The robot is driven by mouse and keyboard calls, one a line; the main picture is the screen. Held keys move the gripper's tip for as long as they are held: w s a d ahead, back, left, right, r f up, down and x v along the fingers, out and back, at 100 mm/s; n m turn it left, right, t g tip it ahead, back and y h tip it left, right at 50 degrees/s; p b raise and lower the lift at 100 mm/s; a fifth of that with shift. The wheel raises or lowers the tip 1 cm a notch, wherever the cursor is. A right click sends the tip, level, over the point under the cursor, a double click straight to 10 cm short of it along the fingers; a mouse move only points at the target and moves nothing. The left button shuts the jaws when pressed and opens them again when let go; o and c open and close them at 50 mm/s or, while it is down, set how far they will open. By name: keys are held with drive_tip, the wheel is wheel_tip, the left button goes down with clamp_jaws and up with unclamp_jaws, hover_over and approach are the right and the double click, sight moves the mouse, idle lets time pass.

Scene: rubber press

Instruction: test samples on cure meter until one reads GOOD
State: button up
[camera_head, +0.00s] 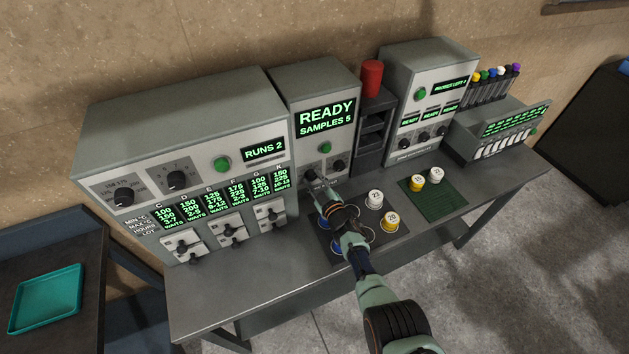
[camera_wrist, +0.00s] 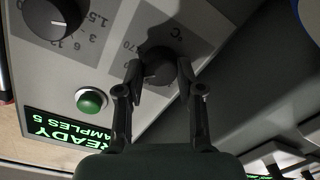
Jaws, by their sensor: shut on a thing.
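The cure meter (camera_head: 325,95) stands mid-bench; its display reads READY, SAMPLES 5. My gripper (camera_head: 316,183) is at its lower left knob. In the wrist view my gripper (camera_wrist: 160,85) is shut on the °C knob (camera_wrist: 158,66), one finger on each side. The meter's green button (camera_wrist: 91,100) and its other knob (camera_wrist: 52,17) are clear of the fingers. On the dark mat (camera_head: 362,262) are a white sample (camera_head: 375,197), a yellow sample (camera_head: 390,221) and blue ones partly hidden by my arm. A yellow sample (camera_head: 417,183) and a white sample (camera_head: 436,175) are on the green mat (camera_head: 442,205).
A large control box (camera_head: 185,130) reading RUNS 2 stands left of the meter. A red cylinder (camera_head: 371,76) tops a dark rack (camera_head: 372,135) at its right. Another instrument (camera_head: 425,95) and a tube rack (camera_head: 492,92) stand farther right. A teal tray (camera_head: 47,297) lies on the left table.

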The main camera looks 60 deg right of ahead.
drive_tip(key=shift+r, duration=0.1)
drive_tip(key=o, duration=1.2)
drive_tip(key=shift+c, duration=0.2)
drive_tip(key=shift+s+a, duration=0.15)
drive_tip(key=shift+s, duration=0.05)
drive_tip(key=v, duration=1.1)
drive_tip(key=shift+s, duration=0.2)
drive_tip(key=shift+a, duration=0.15)
